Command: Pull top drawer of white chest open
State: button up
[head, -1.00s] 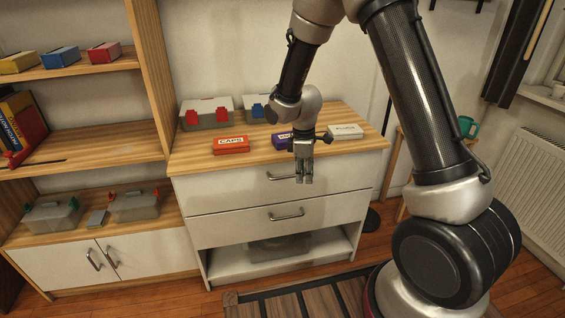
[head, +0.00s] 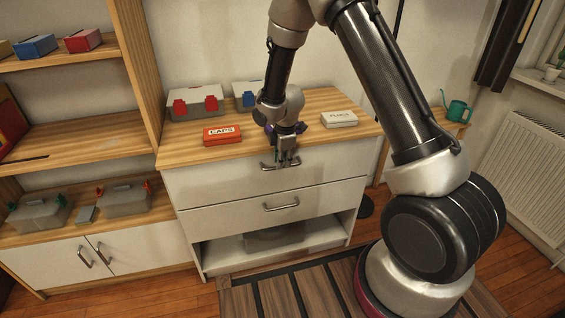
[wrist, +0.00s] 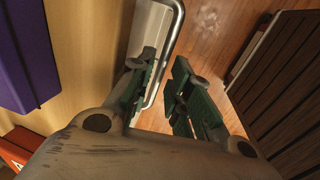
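The white chest (head: 190,256) with a wooden top stands in the middle of the head view. Its top drawer (head: 220,182) looks shut, flush with the drawer below. The top drawer's metal bar handle (head: 266,166) is partly hidden by my gripper (head: 287,162), which points down in front of it. In the wrist view my gripper (wrist: 160,92) is open, its green-padded fingers apart. The handle (wrist: 167,52) shows between and beyond the fingertips; I cannot tell whether they touch it.
A red CAPS box (head: 222,134), a white box (head: 339,119) and a purple box (wrist: 22,55) lie on the chest top near my gripper. Grey bins (head: 194,103) stand behind. The lower drawer (head: 225,216) is shut. A shelf unit (head: 140,80) stands left.

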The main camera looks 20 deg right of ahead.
jog(key=shift+w+f, duration=0.1)
jog(key=shift+f, duration=0.6)
grip_shut()
